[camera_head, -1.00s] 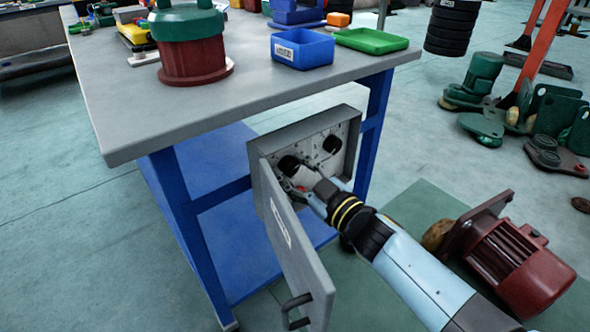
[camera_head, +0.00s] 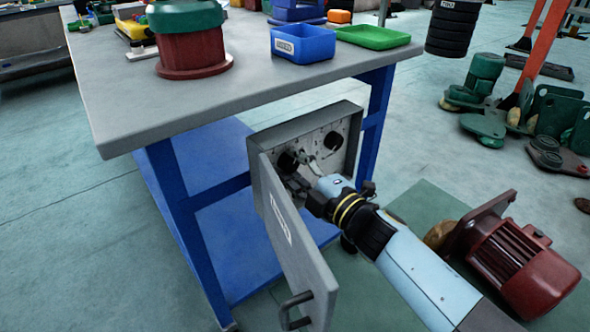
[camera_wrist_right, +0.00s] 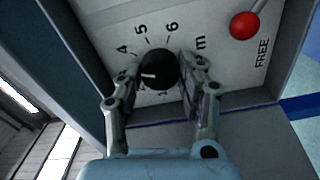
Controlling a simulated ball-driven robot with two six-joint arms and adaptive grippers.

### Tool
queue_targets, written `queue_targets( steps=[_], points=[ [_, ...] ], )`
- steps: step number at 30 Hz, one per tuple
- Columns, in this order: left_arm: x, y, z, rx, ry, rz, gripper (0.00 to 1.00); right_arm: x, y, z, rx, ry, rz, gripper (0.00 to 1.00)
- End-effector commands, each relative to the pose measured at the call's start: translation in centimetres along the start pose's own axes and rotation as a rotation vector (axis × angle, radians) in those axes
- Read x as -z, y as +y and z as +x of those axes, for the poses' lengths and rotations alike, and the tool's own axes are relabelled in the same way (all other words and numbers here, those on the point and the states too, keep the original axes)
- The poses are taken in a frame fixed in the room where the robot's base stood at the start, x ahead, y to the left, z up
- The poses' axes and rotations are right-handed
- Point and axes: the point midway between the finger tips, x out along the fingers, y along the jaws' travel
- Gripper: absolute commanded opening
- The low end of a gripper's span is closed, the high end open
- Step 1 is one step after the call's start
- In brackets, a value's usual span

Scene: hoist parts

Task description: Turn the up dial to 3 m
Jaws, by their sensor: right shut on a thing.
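The black dial (camera_wrist_right: 157,70) sits on the pale panel of an open control box, ringed by printed numbers; 4, 5, 6 and "m" are readable. My right gripper (camera_wrist_right: 159,78) is shut on it, one finger on each side. In the head view the gripped dial (camera_head: 288,160) is the left of two, and my right gripper (camera_head: 304,172) partly covers the panel. I cannot read which one is labelled up. My left gripper is not in view.
The second dial (camera_head: 333,140) is to the right. A lever with a red ball (camera_wrist_right: 244,25) stands beside "FREE" in the wrist view. The box door (camera_head: 295,245) hangs open at the left. The table (camera_head: 240,85) is above; a red motor (camera_head: 515,255) is at the right.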

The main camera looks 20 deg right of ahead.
Motion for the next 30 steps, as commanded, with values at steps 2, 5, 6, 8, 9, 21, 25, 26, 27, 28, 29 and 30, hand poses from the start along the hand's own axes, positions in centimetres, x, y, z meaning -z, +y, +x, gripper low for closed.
queue_targets(
  steps=[2, 5, 6, 8, 9, 21, 25, 26, 27, 28, 29, 30],
  points=[
    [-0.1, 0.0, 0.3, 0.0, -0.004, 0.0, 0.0, 0.0, -0.3, -0.1, 0.003, -0.001, -0.067, 0.06],
    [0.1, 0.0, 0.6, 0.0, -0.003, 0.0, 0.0, 0.0, -0.4, -0.1, 0.004, -0.001, -0.148, 0.06],
    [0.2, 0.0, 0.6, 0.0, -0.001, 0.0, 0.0, 0.0, -0.4, -0.1, 0.004, -0.001, -0.177, 0.06],
    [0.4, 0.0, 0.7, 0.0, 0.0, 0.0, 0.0, 0.0, -0.4, -0.1, 0.004, 0.0, -0.219, 0.06],
    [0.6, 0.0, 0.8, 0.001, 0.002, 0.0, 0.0, 0.0, -0.4, -0.1, 0.004, 0.0, -0.244, 0.06],
    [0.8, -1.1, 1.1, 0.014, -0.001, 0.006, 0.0, 0.0, -0.3, -0.1, 0.005, -0.001, -0.393, 0.06],
    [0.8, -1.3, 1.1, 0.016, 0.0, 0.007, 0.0, 0.0, -0.3, -0.1, 0.005, -0.001, -0.406, 0.06],
    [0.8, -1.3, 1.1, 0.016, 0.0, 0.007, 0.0, 0.0, -0.3, -0.1, 0.005, -0.001, -0.407, 0.06],
    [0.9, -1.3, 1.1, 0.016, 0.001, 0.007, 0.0, 0.0, -0.3, -0.1, 0.005, -0.001, -0.409, 0.06],
    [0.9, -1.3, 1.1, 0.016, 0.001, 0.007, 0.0, 0.0, -0.3, -0.1, 0.005, -0.001, -0.409, 0.06],
    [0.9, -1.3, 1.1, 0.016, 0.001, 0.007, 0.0, 0.0, -0.3, -0.1, 0.005, -0.001, -0.409, 0.06],
    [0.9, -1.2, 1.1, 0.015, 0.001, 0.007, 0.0, 0.0, -0.3, -0.1, 0.005, -0.001, -0.409, 0.06]
  ],
)
